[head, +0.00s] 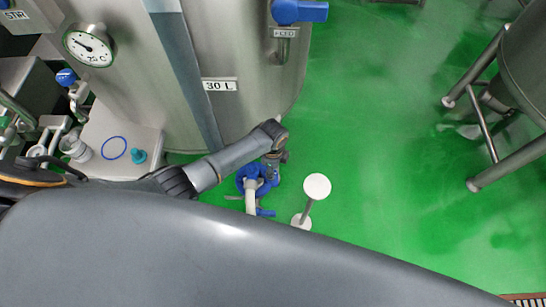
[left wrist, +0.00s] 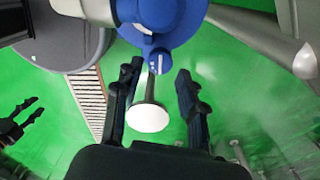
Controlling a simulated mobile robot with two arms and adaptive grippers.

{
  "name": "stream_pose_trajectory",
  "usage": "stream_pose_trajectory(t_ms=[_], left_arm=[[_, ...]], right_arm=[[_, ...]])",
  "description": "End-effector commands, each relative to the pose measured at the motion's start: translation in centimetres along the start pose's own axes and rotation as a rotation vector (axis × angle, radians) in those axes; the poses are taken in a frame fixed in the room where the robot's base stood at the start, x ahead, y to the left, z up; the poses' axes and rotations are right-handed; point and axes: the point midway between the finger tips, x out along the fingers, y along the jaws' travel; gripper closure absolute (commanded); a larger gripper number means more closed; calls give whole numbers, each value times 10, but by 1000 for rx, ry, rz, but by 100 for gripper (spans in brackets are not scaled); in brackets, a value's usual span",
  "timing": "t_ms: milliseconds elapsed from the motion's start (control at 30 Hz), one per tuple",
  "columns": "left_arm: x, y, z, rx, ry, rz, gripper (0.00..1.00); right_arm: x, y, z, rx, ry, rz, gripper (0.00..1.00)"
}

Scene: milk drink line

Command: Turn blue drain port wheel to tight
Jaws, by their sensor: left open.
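The blue drain port wheel (head: 258,180) is low beside the steel tank, on a valve with a white pipe. In the left wrist view the blue wheel (left wrist: 165,22) is large at the top, just beyond my fingertips, with white marks on its hub. My left gripper (left wrist: 160,70) is open, its two black fingers apart with nothing held between them. In the head view my left arm reaches down to the wheel, and its gripper (head: 274,158) is partly hidden beside it. Another black gripper, apparently my right (left wrist: 27,112), shows small at the left edge of the left wrist view.
A white disc on a thin post (head: 317,186) stands close right of the wheel; its disc (left wrist: 148,118) also shows between my fingers. The 30 L tank (head: 245,60) is behind. Green floor (head: 380,150) is open to the right, up to a steel-legged stand (head: 482,125).

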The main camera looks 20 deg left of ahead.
Motion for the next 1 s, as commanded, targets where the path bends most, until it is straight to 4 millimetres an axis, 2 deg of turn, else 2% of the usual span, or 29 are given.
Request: stream_pose_trajectory(t_ms=[300,500,633,1000], left_arm=[[-59,-1,1,1,0,-3,60],[-83,0,0,1,0,0,60],[-88,0,0,0,-1,1,60],[-89,0,0,0,-1,1,60]], right_arm=[[0,-1,0,0,0,-1,60],[0,-1,0,0,0,-1,60],[0,-1,0,0,0,-1,60],[0,-1,0,0,0,-1,60]])
